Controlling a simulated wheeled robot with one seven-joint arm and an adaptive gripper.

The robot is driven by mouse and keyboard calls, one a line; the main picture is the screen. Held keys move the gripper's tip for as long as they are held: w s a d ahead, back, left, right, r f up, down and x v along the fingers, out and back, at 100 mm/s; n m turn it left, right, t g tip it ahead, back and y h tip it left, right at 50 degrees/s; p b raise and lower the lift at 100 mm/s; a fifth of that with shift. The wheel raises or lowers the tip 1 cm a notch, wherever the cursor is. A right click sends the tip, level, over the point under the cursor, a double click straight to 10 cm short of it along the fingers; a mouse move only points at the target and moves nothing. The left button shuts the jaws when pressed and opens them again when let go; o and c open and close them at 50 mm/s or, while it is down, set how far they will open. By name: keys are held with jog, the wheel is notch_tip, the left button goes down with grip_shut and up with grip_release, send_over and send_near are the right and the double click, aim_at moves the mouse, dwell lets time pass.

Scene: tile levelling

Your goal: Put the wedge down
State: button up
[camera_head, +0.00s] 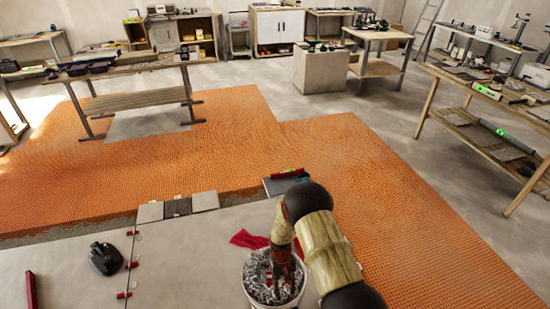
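My gripper (283,272) points down into a white bucket (250,294) at the bottom centre. The bucket holds many small grey pieces (262,285). The fingertips are small and dark against these pieces, so I cannot tell whether they are open or shut, or whether a wedge is between them. Several small red wedges (124,295) sit along the seam between the large grey floor tiles (185,262), left of the bucket.
A red cloth (248,240) lies behind the bucket. A black tool (105,258) and a red bar (30,290) lie on the tiles at left. Small tiles (150,212) line the far edge, before the orange matting (400,215). A workbench (470,130) stands at right.

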jog(key=s+d+r+t, duration=0.1)
jog(key=s+d+r, duration=0.25)
jog(key=r, duration=0.95)
jog(key=s+d+r+m, duration=0.1)
jog(key=s+d+r, duration=0.3)
jog(key=r, duration=1)
jog(key=s+d+r+t, duration=0.15)
jog(key=s+r, duration=0.35)
jog(key=r, duration=0.8)
jog(key=s+d+r+m+t, duration=0.1)
jog(key=s+d+r+t, duration=0.2)
jog(key=s+r, duration=0.3)
jog(key=s+d+r+m+t, duration=0.1)
jog(key=s+d+r+t, duration=0.2)
jog(key=r, duration=0.9)
jog(key=s, duration=0.2)
jog(key=shift+s+y, duration=0.35)
jog(key=shift+y, duration=0.05)
jog(key=shift+a, duration=0.1)
jog(key=shift+c, duration=0.9)
